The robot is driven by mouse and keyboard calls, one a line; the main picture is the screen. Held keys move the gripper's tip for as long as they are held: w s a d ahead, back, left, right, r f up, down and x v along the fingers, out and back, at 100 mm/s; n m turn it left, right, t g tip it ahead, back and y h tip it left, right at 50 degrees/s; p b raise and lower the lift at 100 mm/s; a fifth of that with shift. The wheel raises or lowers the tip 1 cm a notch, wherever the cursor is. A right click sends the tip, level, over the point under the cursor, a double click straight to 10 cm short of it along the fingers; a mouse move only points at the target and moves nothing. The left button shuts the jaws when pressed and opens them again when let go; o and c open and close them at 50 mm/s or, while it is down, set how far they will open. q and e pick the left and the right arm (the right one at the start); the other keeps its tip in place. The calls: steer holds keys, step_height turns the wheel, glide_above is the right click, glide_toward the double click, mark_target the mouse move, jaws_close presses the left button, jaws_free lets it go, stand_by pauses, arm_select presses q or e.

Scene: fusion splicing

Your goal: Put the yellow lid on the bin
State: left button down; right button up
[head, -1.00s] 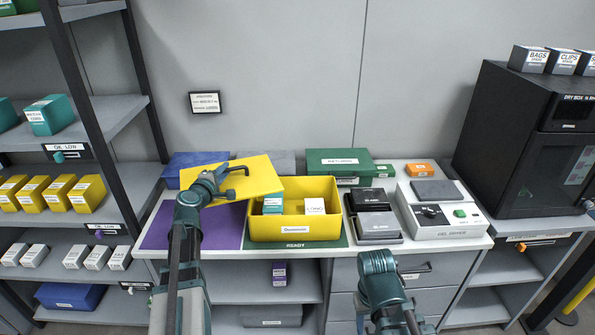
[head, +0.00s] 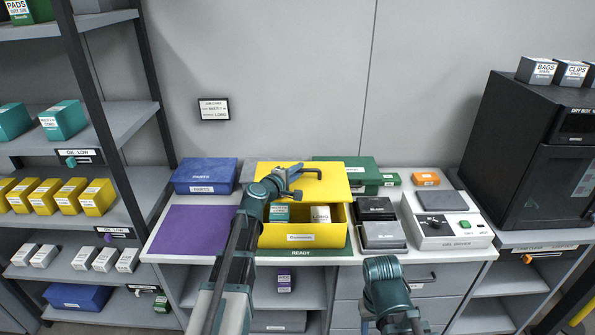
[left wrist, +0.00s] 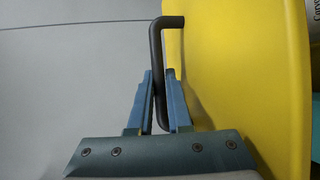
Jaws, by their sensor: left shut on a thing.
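The yellow bin (head: 277,241) stands on the green mat on the table, with a teal box (head: 279,214) and a white-labelled box (head: 320,214) inside. The yellow lid (head: 333,184) is held over the back of the bin, and the bin's front opening still shows below it. Whether the lid touches the rim I cannot tell. My left gripper (head: 294,176) is shut on the lid's dark bar handle. In the left wrist view the handle (left wrist: 157,75) sits between the fingers (left wrist: 159,105), beside the yellow lid (left wrist: 235,75). My right arm shows at the lower middle; its fingertips are not clear.
A purple mat (head: 199,230) lies bare left of the bin. A blue box (head: 205,176) and a green box (head: 361,172) stand behind. Dark boxes (head: 382,236) and a grey device (head: 445,222) stand close on the right.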

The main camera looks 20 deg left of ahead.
arm_select(q)
step_height(320, 180, down, 7)
steer(key=b, duration=0.7)
steer(key=shift+f, duration=0.15)
steer(key=shift+f+b, duration=0.6)
steer(key=shift+b, duration=0.1)
stand_by(1.3)
stand_by(0.3)
steer(key=c, duration=0.8)
jaws_free()
steer(key=shift+o, duration=0.2)
steer(key=p+v, duration=0.2)
steer(key=v, duration=1.2)
